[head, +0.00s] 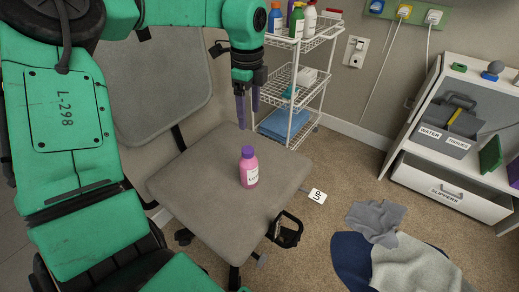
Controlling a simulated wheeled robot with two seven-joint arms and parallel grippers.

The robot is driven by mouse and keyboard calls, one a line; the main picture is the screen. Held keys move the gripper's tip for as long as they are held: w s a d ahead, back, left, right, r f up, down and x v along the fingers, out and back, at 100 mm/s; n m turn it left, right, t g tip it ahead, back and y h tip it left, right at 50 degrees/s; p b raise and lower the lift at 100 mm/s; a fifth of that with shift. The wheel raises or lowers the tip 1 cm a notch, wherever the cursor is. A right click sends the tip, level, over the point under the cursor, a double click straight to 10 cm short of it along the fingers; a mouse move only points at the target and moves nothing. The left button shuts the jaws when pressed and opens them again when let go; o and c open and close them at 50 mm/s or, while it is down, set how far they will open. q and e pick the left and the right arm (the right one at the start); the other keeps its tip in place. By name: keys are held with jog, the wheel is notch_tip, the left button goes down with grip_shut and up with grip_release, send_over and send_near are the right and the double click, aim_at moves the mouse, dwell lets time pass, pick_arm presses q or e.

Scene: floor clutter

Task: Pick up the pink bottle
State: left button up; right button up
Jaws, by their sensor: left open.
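The pink bottle (249,170) has a purple cap and a white label. It stands upright on the grey seat of an office chair (190,185). My left gripper (247,120), with purple fingers pointing down, is above the seat, a little above and behind the bottle in the picture. Its fingers are apart with nothing between them, and it does not touch the bottle. My right gripper is not in view.
A white wire shelf (300,85) with several bottles stands behind the chair. A white cabinet (455,185) with a drawer is at the right. Crumpled cloths (400,250) lie on the carpet at lower right.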

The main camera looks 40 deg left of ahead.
pick_arm(q)
jog(key=b, duration=0.1)
send_over(248, 150)
notch_tip(248, 150, down, 4)
jog(key=shift+f, duration=0.25)
notch_tip(248, 150, down, 9)
jog(key=shift+w+a+b, duration=0.1)
jog(key=shift+b, duration=0.9)
jog(key=shift+r, duration=0.1)
jog(key=shift+c, duration=0.3)
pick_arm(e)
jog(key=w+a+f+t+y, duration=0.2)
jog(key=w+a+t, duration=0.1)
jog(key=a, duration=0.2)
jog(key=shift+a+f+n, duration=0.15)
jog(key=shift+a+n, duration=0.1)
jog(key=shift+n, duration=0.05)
pick_arm(q)
grip_shut()
